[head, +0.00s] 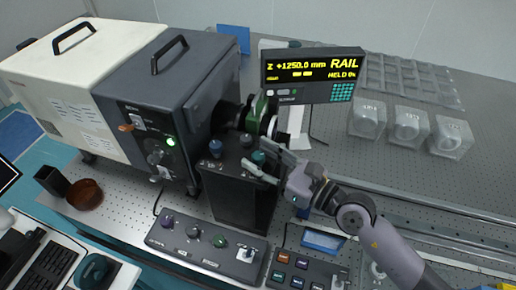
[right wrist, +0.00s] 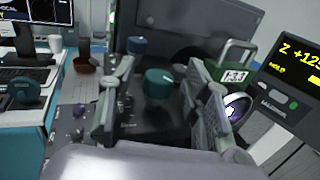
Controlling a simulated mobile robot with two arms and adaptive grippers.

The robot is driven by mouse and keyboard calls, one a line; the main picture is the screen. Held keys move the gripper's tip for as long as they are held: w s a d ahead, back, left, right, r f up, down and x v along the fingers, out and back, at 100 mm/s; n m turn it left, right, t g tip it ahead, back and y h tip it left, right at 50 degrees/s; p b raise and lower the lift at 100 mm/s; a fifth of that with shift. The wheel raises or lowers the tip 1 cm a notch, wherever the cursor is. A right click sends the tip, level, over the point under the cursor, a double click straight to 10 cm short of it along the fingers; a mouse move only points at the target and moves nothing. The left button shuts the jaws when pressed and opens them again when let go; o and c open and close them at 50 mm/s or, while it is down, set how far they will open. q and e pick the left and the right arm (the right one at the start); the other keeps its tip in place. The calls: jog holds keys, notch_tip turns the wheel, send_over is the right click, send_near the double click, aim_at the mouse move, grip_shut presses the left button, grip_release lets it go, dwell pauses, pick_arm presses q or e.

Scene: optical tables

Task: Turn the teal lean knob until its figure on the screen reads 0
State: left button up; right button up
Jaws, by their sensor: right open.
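The teal knob (head: 259,156) sits on top of a black box (head: 232,200) beside a blue knob (head: 215,146). In the right wrist view the teal knob (right wrist: 158,82) is between the spread fingers of my right gripper (right wrist: 156,98), with gaps visible on both sides. In the head view my right gripper (head: 264,162) reaches in from the right, open around or just above the knob; contact cannot be told. The screen (head: 312,75) shows "Z +1250.0 mm" and "RAIL"; no lean figure is legible. My left gripper is out of view.
A dark grey instrument (head: 165,100) stands left of the black box. A green-framed optic (head: 262,115) is close behind the knob. A control panel (head: 200,240) with small knobs lies in front. Clear-covered parts (head: 408,125) stand at right on the perforated table.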

jog(key=shift+w+a, duration=0.3)
jog(key=shift+a, duration=0.15)
grip_shut()
dwell(0.4)
